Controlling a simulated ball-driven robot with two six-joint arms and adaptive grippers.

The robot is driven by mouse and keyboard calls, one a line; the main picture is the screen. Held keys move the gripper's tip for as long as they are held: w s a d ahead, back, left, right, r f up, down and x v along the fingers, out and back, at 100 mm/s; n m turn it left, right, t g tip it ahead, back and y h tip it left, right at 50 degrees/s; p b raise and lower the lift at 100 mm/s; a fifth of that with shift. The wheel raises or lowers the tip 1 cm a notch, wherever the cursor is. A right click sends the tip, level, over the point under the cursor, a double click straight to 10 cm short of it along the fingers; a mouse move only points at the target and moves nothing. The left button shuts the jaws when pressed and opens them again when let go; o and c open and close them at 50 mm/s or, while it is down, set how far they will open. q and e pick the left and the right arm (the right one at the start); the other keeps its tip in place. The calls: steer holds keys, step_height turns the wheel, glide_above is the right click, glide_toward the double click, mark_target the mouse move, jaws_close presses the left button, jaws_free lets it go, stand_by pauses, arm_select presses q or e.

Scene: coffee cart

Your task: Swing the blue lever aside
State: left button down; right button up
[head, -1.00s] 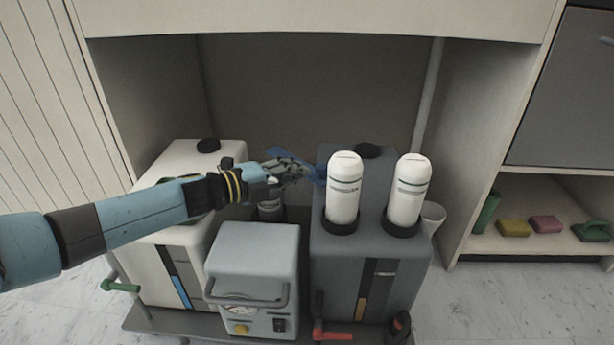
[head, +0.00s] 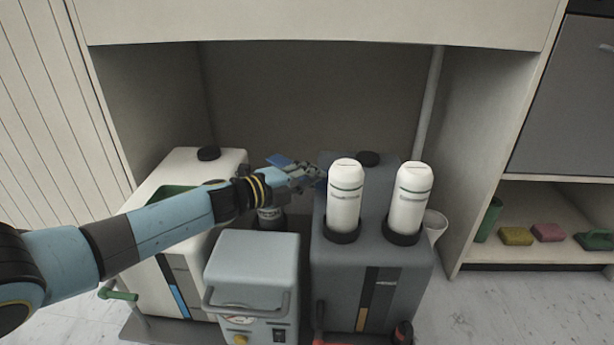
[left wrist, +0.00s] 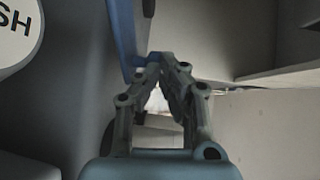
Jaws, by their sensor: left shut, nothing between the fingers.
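The blue lever (head: 279,160) shows in the head view behind and beside my left gripper, between the white tank and the dark grey tank. In the left wrist view the lever (left wrist: 124,35) runs down from the top, just left of the fingertips. My left gripper (head: 314,171) is shut with nothing between its fingers; its tips (left wrist: 165,62) are close beside the lever, and I cannot tell whether they touch it. Part of the lever is hidden by the gripper. My right gripper is not in view.
Two white bottles (head: 346,194) (head: 411,197) stand in holders on the dark grey tank (head: 372,245), right of my gripper. A pale blue box (head: 252,262) stands in front, the white tank (head: 140,215) at left. Sponges (head: 516,236) lie on a right shelf.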

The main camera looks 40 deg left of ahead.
arm_select(q)
steer(key=w+y, duration=0.1)
steer(key=w, duration=0.1)
steer(key=w+n+y, duration=0.1)
steer(key=w, duration=0.1)
steer(key=w+d+n, duration=0.1)
steer(key=w, duration=0.1)
steer(key=shift+t+y, duration=0.4)
steer(key=shift+w, duration=1.35)
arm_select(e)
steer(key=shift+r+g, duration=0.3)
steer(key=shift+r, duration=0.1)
arm_select(q)
steer(key=shift+w, duration=0.1)
